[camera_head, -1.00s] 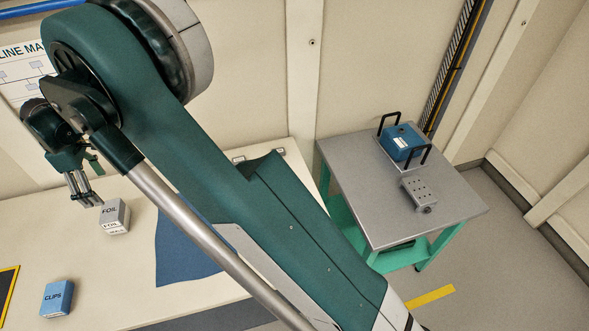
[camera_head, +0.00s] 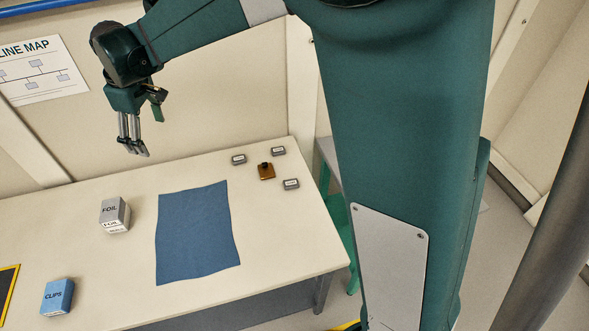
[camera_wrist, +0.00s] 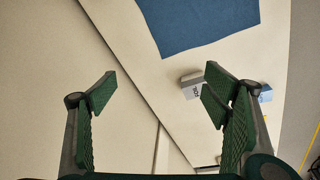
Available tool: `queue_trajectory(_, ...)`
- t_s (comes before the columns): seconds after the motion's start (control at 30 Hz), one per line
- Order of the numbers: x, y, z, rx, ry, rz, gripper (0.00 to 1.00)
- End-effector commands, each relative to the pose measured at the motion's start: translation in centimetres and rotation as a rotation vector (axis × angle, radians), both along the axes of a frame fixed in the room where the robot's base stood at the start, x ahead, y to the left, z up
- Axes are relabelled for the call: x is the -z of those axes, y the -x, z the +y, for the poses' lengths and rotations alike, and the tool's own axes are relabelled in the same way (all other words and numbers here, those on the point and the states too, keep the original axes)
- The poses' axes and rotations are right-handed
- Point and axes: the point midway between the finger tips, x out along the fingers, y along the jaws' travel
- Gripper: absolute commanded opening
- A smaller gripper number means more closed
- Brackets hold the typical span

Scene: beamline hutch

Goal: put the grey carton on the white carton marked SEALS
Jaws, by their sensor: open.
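The grey carton marked FOIL (camera_head: 114,209) stands on the left part of the pale bench. It appears to rest on the white carton (camera_head: 117,231), which shows only as a low strip with small, hard-to-read lettering beneath it. The FOIL carton also shows in the wrist view (camera_wrist: 191,80), between my fingers, beyond the right one. My gripper (camera_head: 134,152) is open and empty. In the head view it hangs above and behind the cartons, clear of them. The wrist view shows its fingers (camera_wrist: 158,88) wide apart with nothing between them.
A blue CLIPS carton (camera_head: 57,297) stands at the front left, beside a yellow-edged black panel (camera_head: 8,290). A blue mat (camera_head: 195,235) lies right of the cartons. Small grey blocks (camera_head: 291,184) and a brown item (camera_head: 266,171) sit at the bench's far right. The wall is close behind.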

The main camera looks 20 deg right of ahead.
Motion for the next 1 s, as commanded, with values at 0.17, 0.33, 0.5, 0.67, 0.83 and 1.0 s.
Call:
queue_trajectory(0.17,-2.2,1.2,-4.7,0.083,-0.023,-0.024,0.75)
queue_trajectory(0.33,-3.9,2.7,-8.7,0.16,-0.046,-0.047,0.75)
queue_trajectory(0.5,-5.4,4.4,-12.7,0.236,-0.068,-0.07,0.75)
queue_trajectory(0.67,-6.4,6.2,-16.2,0.308,-0.089,-0.093,0.75)
queue_trajectory(0.83,-7.3,8.3,-19.8,0.385,-0.113,-0.117,0.75)
queue_trajectory(1.0,-7.9,10.6,-23.3,0.461,-0.136,-0.141,0.75)
